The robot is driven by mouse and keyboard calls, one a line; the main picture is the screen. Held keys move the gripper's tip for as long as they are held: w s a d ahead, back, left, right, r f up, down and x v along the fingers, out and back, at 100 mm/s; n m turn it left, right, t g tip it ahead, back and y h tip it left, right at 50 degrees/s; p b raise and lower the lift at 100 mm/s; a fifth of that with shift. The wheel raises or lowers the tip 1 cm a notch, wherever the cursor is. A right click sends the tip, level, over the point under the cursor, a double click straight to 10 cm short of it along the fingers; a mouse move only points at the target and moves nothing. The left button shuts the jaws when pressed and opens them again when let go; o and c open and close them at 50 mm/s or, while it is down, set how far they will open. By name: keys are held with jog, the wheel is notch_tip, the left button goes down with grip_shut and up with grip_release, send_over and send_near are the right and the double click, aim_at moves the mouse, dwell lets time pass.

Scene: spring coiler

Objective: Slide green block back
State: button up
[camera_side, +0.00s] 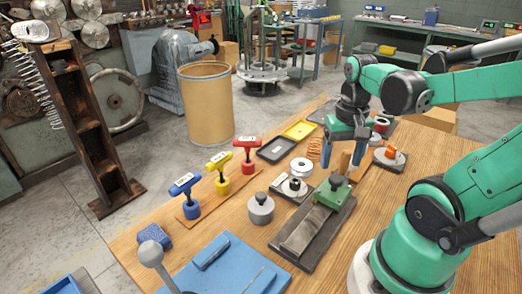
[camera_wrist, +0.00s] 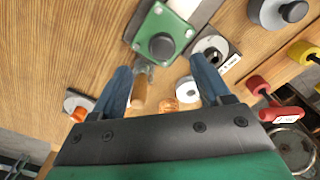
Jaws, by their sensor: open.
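The green block (camera_side: 333,192) with a black knob sits on a dark rail base with a metal strip (camera_side: 303,232). It is at the end of the base nearer my gripper. In the wrist view the green block (camera_wrist: 181,42) is at the top centre, past my fingertips. My gripper (camera_side: 341,163) is open and empty, pointing down above the table just behind the block. In the wrist view the open fingers of my gripper (camera_wrist: 160,65) spread left and right. A wooden handle (camera_wrist: 138,92) shows between them, close to the block. I cannot tell whether any finger touches anything.
Blue, yellow and red T-handles (camera_side: 221,165) stand left of the base. A grey knobbed weight (camera_side: 260,209) and a white ring (camera_side: 301,168) are nearby. An orange-knobbed disc (camera_side: 390,157) stands to the right. A blue tray (camera_side: 225,264) lies at the front. Bare wood lies right of the base.

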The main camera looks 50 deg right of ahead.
jog(key=shift+r, duration=0.75)
jog(key=w+a+r+n+t, duration=0.2)
jog(key=w+a+n+t, duration=0.5)
jog(key=w+a+n, duration=0.2)
jog(key=a, duration=0.2)
jog(key=shift+a, duration=0.35)
dwell(0.5)
